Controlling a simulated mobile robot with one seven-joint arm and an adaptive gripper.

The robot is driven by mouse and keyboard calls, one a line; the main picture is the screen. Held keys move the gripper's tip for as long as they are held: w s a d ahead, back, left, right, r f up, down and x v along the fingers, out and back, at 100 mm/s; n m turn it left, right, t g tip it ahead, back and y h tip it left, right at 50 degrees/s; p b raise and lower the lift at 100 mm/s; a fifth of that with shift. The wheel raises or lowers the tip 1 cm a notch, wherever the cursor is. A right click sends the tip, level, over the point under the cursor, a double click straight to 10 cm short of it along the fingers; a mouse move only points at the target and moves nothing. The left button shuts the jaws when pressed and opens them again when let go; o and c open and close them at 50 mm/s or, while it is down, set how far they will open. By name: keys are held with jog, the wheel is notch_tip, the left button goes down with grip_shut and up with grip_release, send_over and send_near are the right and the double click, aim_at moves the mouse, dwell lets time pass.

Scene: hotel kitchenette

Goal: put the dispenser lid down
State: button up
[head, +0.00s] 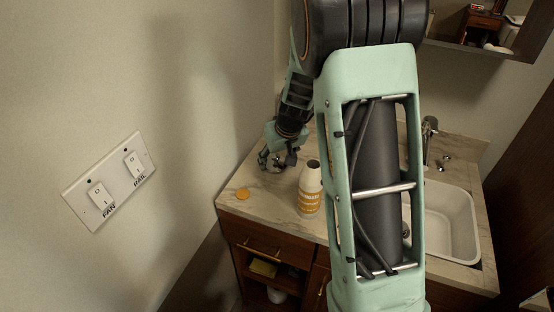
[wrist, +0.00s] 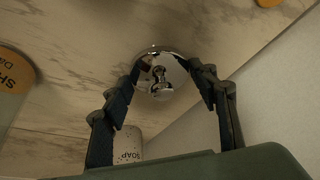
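The dispenser lid (wrist: 161,78), a shiny chrome dome with a small knob, sits between my fingertips in the wrist view. My gripper (wrist: 163,66) has a finger against each side of it and appears shut on it. In the head view my gripper (head: 272,160) is low over the back left of the marble counter, near the wall. I cannot tell whether the lid touches the counter. A white cylinder marked SOAP (wrist: 128,146) stands beside my left finger in the wrist view, partly hidden by the gripper.
A white and orange bottle (head: 309,190) stands on the counter (head: 240,206) right of my gripper; its orange label also shows in the wrist view (wrist: 14,72). A flat orange disc (head: 243,194) lies near the front left edge. The sink (head: 450,222) is at the right.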

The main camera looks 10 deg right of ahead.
jog(key=o, duration=0.3)
jog(key=shift+o, duration=0.2)
jog(key=shift+r+p, duration=0.25)
jog(key=shift+p, duration=0.05)
jog(key=v, duration=1.1)
jog(key=shift+r+p, duration=0.35)
jog(key=shift+r, duration=0.05)
jog(key=shift+s+d, duration=0.1)
jog(key=shift+d, duration=0.05)
